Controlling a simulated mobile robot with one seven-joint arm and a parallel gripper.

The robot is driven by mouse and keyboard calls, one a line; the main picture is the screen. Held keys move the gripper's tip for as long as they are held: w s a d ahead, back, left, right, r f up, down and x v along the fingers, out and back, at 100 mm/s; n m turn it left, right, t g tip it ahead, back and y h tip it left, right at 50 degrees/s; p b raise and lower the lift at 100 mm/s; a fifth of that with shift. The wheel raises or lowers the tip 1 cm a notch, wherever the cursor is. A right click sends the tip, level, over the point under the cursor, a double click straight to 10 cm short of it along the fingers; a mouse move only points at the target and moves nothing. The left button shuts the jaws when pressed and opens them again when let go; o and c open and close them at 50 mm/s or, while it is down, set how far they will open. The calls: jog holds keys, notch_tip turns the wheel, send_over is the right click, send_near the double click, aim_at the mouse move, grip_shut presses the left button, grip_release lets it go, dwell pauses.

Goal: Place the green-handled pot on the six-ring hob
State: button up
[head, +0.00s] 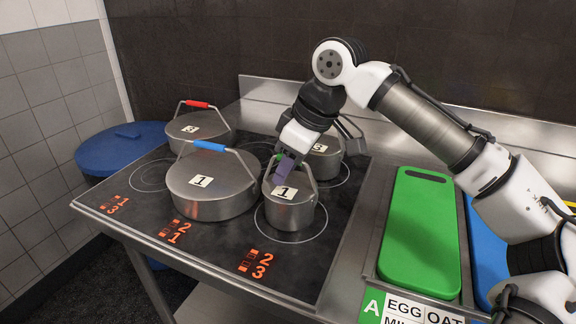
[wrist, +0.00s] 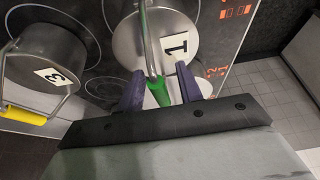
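The green-handled pot (head: 290,212) is a small steel pot with a lid labelled 1. It stands upright on the front-right ring of the black six-ring hob (head: 230,237). In the wrist view its lid (wrist: 143,42) and green grip (wrist: 158,91) show. My gripper (head: 283,169) is at the top of this pot's handle. In the wrist view my gripper (wrist: 158,82) has its two purple fingers apart, one on each side of the green grip, with gaps visible. In the head view the gripper hides most of the green grip.
A wide blue-handled pot (head: 210,197) stands close left of the green-handled pot. A red-handled pot (head: 190,133) is behind it. A yellow-handled pot (wrist: 45,72) stands behind my gripper. Green (head: 420,232) and blue (head: 484,250) boards lie right. The left ring (head: 150,176) is bare.

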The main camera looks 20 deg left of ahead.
jog(key=v, duration=1.2)
